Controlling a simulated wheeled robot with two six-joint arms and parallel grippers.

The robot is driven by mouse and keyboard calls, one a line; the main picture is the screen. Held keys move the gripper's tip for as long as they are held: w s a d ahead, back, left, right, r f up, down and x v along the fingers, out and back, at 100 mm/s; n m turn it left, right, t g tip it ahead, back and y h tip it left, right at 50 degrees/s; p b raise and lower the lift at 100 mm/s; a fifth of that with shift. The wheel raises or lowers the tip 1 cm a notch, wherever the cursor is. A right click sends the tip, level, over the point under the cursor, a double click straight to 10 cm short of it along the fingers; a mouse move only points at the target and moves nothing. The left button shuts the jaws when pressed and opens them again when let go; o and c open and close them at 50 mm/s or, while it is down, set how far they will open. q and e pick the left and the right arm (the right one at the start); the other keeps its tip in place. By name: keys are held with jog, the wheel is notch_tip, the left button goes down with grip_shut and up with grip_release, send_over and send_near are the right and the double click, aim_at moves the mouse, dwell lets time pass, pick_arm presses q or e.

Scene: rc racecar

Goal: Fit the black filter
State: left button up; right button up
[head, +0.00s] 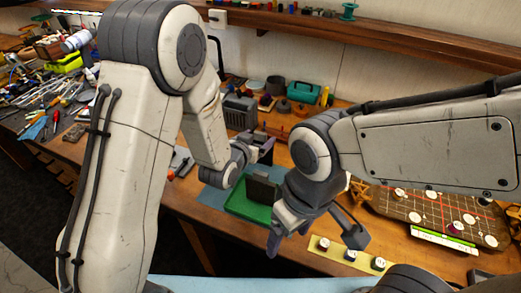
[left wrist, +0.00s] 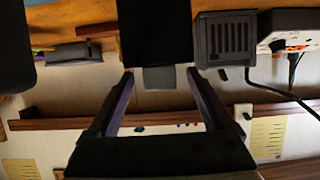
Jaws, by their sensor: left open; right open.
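A dark block (head: 262,190) stands on a green tray (head: 248,210) in the head view; I cannot tell whether it is the black filter. My left gripper (head: 262,152) is open just behind and above the block, partly hidden by my own arm. In the left wrist view its two fingers (left wrist: 160,78) are spread, with a black shape (left wrist: 155,30) and a small grey part (left wrist: 158,79) between or beyond them. No grip on it shows.
A yellow strip with several round parts (head: 328,253) lies near the front right. A brown marked board (head: 410,212) is at right. A grey grilled box (head: 239,112) and a teal case (head: 304,92) stand behind. Tools clutter the left bench.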

pick_arm(q)
jog(key=p+x, duration=0.1)
jog(key=x, duration=0.3)
jog(key=shift+w+d+f, duration=0.15)
jog(key=shift+w+f, duration=0.05)
jog(key=shift+w, duration=0.15)
grip_shut()
jog(key=shift+r, duration=0.1)
